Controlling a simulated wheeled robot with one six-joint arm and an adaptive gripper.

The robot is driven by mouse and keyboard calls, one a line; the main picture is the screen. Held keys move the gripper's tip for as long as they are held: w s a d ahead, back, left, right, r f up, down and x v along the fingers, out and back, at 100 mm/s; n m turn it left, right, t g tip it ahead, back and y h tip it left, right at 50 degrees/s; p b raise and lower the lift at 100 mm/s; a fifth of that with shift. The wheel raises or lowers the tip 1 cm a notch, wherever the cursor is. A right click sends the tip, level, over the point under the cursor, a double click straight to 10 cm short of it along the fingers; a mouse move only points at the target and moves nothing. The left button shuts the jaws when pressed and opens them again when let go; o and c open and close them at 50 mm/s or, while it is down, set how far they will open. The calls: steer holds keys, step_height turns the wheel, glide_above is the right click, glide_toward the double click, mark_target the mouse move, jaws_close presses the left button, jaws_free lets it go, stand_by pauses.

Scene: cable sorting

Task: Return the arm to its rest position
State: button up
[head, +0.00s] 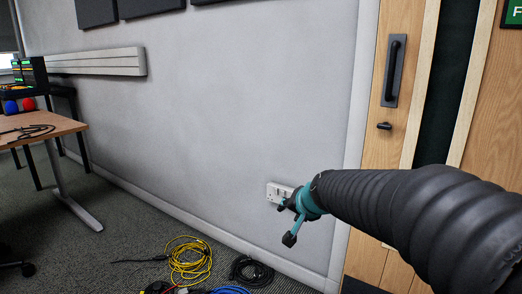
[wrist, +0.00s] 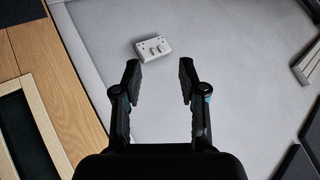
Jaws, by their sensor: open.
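My arm reaches in from the right of the head view, in a black ribbed sleeve. My gripper (head: 286,222) is at its end, with teal parts, in front of the grey wall near a white wall socket (head: 278,192). In the wrist view my gripper (wrist: 159,82) shows two black fingers spread apart with nothing between them. The socket (wrist: 153,49) lies beyond the fingertips there, apart from them.
A yellow cable coil (head: 190,260) and a black coil (head: 250,271) lie on the carpet below. A wooden table (head: 50,130) stands at the left. A wooden door (head: 400,70) is at the right, behind my arm.

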steer(key=s+d+f+n+g+h, duration=0.1)
steer(key=s+d, duration=0.1)
steer(key=s, duration=0.8)
steer(key=s+d+f+n+g+h, duration=0.1)
steer(key=s+d+n, duration=0.1)
steer(key=s, duration=0.8)
steer(key=s+d+f+n+g+h, duration=0.1)
steer(key=s+d, duration=0.2)
steer(key=s, duration=0.7)
steer(key=shift+s+d+n+g+p, duration=0.2)
steer(key=shift+d+n+g+p, duration=0.1)
steer(key=shift+d+p, duration=0.05)
steer(key=shift+d, duration=0.15)
